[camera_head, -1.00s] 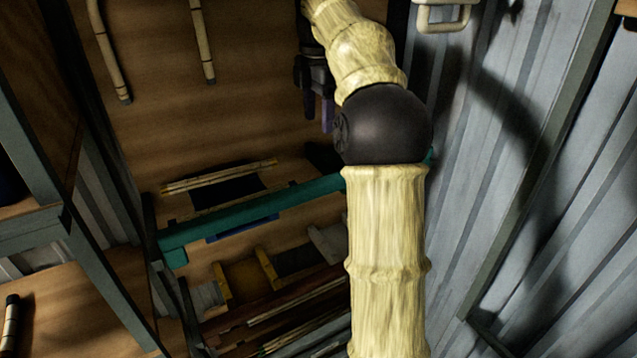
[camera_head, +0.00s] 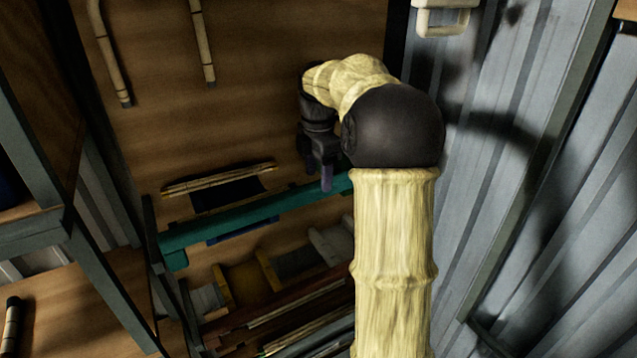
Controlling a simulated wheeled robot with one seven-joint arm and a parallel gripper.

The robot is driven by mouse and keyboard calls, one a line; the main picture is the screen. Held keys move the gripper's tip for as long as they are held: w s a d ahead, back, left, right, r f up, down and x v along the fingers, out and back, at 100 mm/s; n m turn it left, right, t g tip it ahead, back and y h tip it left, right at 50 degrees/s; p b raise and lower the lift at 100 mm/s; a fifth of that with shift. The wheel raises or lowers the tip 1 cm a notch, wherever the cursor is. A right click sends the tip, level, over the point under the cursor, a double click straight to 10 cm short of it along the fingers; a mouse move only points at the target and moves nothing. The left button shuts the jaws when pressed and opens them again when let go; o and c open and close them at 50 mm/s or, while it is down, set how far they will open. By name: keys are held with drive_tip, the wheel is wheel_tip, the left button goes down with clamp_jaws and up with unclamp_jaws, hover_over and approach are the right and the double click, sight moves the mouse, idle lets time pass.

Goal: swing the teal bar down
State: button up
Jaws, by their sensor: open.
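The teal bar (camera_head: 255,213) runs across the front of a rack, slightly tilted up toward the right. Its left end meets a dark post, and its right end is hidden behind my arm. My gripper (camera_head: 323,186) points down just above the right part of the bar, with its purple-grey fingertips close to the bar's upper edge. I cannot tell whether the fingers touch it. The gripper is open, and nothing shows between its fingers.
Behind the bar are rattan sticks (camera_head: 220,178) and a dark slot. Below it are yellow blocks (camera_head: 246,284) and several long rods (camera_head: 290,320). A shelf frame (camera_head: 75,240) stands at left. A corrugated metal wall (camera_head: 530,170) closes the right side.

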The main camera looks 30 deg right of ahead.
sight(319, 184)
drive_tip(key=shift+f, duration=1.85)
drive_tip(key=shift+c, duration=0.2)
clamp_jaws()
drive_tip(key=shift+w+d, duration=0.1)
